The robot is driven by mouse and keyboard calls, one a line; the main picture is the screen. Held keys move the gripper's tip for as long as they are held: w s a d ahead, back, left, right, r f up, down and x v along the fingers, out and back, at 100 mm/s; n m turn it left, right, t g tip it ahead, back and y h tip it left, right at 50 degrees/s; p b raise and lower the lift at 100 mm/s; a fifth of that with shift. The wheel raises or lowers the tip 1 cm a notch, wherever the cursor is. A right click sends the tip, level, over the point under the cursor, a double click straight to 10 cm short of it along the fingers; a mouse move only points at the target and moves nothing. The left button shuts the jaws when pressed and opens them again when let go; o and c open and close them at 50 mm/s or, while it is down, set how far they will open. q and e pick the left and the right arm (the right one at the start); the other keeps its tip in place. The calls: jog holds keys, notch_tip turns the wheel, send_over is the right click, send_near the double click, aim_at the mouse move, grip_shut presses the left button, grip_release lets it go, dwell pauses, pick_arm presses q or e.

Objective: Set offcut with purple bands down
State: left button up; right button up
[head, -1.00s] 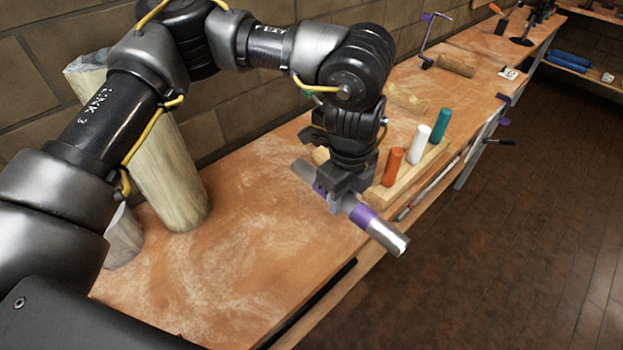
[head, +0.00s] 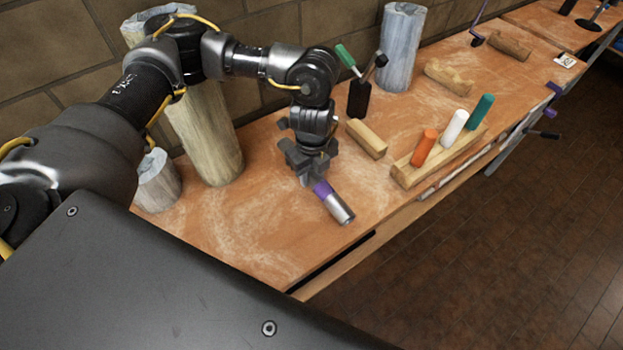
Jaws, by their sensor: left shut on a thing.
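The offcut with purple bands (head: 341,208) is a short silver tube. One purple band and its near end show; the rest is hidden by my left gripper. My left gripper (head: 308,175) points down and is shut on the offcut. The offcut lies over the bare workbench (head: 245,225), close to its surface; I cannot tell whether it touches. My right gripper is not in view.
A wooden rack (head: 405,177) with orange, white and teal pegs stands to the right. A wood block (head: 367,139) lies behind the offcut. Logs (head: 205,135) stand at the left against the wall, and a grey log (head: 400,50) behind. The bench's front-left is clear.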

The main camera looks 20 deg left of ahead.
aim_at(312, 182)
pick_arm(q)
jog(key=shift+a+f, duration=0.15)
jog(key=shift+f, duration=1.45)
jog(key=shift+f, duration=0.1)
jog(key=o, duration=1.1)
notch_tip(312, 182, up, 12)
jog(key=shift+r+b, duration=0.1)
jog(key=shift+b, duration=0.2)
jog(key=shift+s, duration=0.15)
